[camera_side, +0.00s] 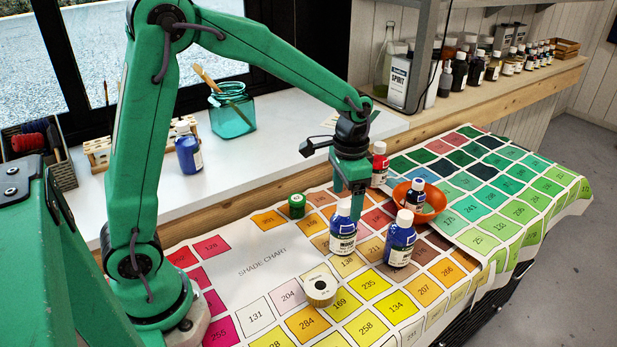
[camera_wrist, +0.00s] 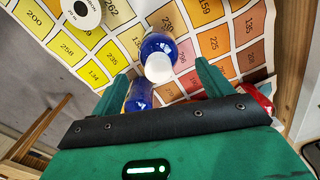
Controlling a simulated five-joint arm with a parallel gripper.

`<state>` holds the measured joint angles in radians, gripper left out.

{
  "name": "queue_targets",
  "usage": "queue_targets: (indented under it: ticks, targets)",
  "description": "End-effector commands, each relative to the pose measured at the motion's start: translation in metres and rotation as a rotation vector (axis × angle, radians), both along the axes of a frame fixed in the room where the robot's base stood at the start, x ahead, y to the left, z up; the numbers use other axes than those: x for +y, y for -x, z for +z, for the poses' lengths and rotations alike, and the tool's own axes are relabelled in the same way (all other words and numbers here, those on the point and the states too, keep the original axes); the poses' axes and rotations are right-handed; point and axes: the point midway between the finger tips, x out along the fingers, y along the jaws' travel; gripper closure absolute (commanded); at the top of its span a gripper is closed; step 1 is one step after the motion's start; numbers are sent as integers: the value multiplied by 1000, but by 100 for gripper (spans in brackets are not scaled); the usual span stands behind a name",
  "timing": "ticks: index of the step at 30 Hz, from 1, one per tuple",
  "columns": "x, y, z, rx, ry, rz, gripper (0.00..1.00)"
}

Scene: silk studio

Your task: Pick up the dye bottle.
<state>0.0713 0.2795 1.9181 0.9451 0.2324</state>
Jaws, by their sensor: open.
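Two blue dye bottles with white caps stand upright on the shade chart, the left one (camera_side: 342,230) and the right one (camera_side: 400,243). My gripper (camera_side: 352,200) points down close behind the left bottle's cap in the side view, open and empty. In the wrist view, one blue bottle (camera_wrist: 157,46) shows beyond the gap between my fingers (camera_wrist: 163,84), its cap toward the camera. A second blue bottle (camera_wrist: 138,98) is partly hidden by my gripper's body. A third blue bottle (camera_side: 188,150) stands on the white counter.
A red bottle (camera_side: 379,166) stands just behind my gripper. An orange bowl (camera_side: 434,200) holds a dark bottle (camera_side: 414,196) at right. A round spool (camera_side: 320,289) and a green pot (camera_side: 297,206) are on the chart (camera_side: 265,262). A glass jar (camera_side: 232,116) stands on the counter.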

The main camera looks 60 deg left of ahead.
Motion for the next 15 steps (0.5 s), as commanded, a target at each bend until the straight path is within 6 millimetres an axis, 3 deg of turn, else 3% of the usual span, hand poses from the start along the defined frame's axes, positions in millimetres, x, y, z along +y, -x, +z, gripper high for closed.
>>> queue_targets:
  ticks: [10,15]
  targets:
    - [0,1,-9,1,0,0,21]
    - [0,3,-24,2,0,0,21]
